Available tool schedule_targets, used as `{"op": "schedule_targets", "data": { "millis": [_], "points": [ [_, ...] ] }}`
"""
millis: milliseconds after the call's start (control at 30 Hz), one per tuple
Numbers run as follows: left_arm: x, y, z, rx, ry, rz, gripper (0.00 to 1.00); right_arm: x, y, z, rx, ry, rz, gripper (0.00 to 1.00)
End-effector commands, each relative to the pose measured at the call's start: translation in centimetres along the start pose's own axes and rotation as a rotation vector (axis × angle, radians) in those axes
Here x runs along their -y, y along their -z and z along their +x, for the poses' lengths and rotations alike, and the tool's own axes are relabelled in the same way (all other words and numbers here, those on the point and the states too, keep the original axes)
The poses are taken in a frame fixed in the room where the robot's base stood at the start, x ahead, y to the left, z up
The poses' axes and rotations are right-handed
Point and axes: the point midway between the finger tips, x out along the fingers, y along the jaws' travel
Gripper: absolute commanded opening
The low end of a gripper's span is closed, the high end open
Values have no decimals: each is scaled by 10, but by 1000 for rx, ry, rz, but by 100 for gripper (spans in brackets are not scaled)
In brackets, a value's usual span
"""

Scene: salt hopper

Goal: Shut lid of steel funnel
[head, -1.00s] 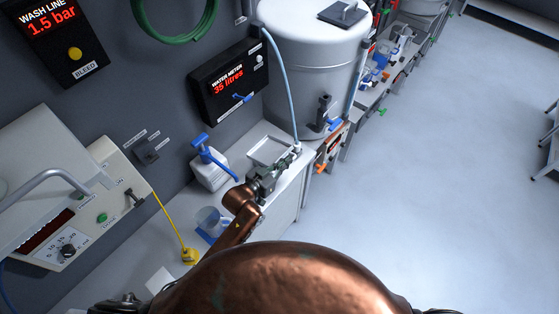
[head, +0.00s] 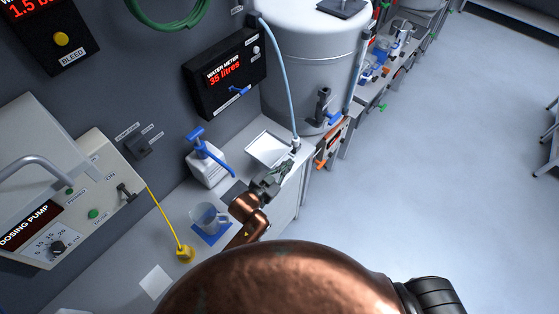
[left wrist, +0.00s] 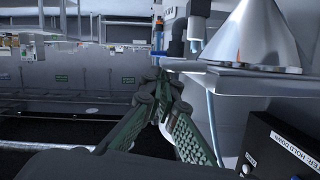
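A cone of bright steel (left wrist: 250,38), which looks like the funnel, stands at the upper right of the left wrist view, with a flat plate at its broad end. I cannot make out its lid. My left gripper (head: 287,165) is in the head view, over the bench beside a shallow tray. In the left wrist view my left gripper (left wrist: 160,88) has green ribbed fingers whose tips come together, with nothing seen between them. The tips are left of the cone and apart from it. My right gripper is not in view.
A large pale tank (head: 310,60) stands behind the bench, with a light-blue hose (head: 283,75) down its front. The tray (head: 268,148), a pump bottle (head: 207,165) and a clear beaker (head: 207,216) stand near my left arm. Open floor (head: 430,170) lies to the right.

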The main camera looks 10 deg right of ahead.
Motion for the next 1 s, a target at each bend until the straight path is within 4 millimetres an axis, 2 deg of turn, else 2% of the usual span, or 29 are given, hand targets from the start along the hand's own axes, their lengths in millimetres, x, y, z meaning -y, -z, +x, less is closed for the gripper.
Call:
{"op": "schedule_targets", "data": {
  "millis": [333,433,700,833,1000],
  "points": [
    [3,45,-10,-2,-1,2,0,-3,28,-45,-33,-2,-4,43],
    [2,36,-31,-2,0,3,0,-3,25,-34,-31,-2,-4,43],
    [2,36,-85,-2,-1,3,0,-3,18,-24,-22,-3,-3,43],
    [2,38,-100,-4,-1,2,0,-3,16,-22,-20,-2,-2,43],
    [2,38,-108,-3,-1,1,0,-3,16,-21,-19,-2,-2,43]
  ]
}}
